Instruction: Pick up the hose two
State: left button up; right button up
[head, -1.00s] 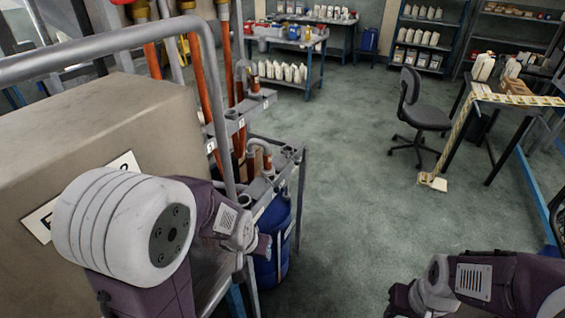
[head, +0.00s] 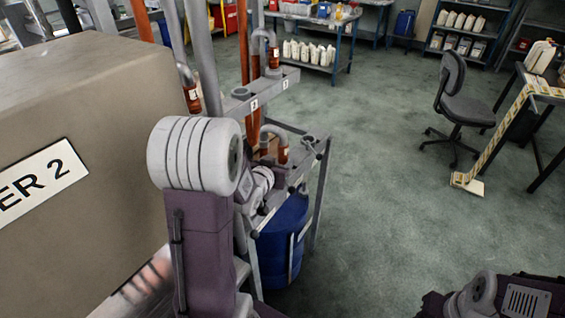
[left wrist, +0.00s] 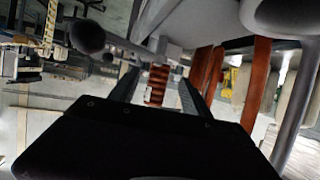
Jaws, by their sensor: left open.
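A hose end with a grey bend and a copper-coloured grip (head: 282,155) stands at the front part of the metal rack, just past my left gripper. Two more such hose ends show, one by the beige cabinet (head: 192,97) and one at the back of the rack (head: 274,58). I cannot tell from a label which is hose two. My left gripper (left wrist: 157,90) is open. In the left wrist view a ribbed copper grip (left wrist: 157,80) appears between its fingers; I cannot tell if they touch it. My right gripper (head: 434,304) is cut off at the bottom edge.
A beige cabinet (head: 90,100) fills the left side. A blue drum (head: 283,240) stands under the rack (head: 318,165), whose number plates include 2 (head: 254,104) and 3 (head: 285,84). A chair (head: 460,100) stands on the right. The floor between is clear.

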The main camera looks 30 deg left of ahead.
aim_at(282, 160)
pick_arm(q)
jog(key=x, duration=0.3)
jog(key=shift+w+d+f, duration=0.1)
jog(key=x, duration=0.5)
jog(key=shift+f, duration=0.15)
jog(key=c, duration=0.3)
grip_shut()
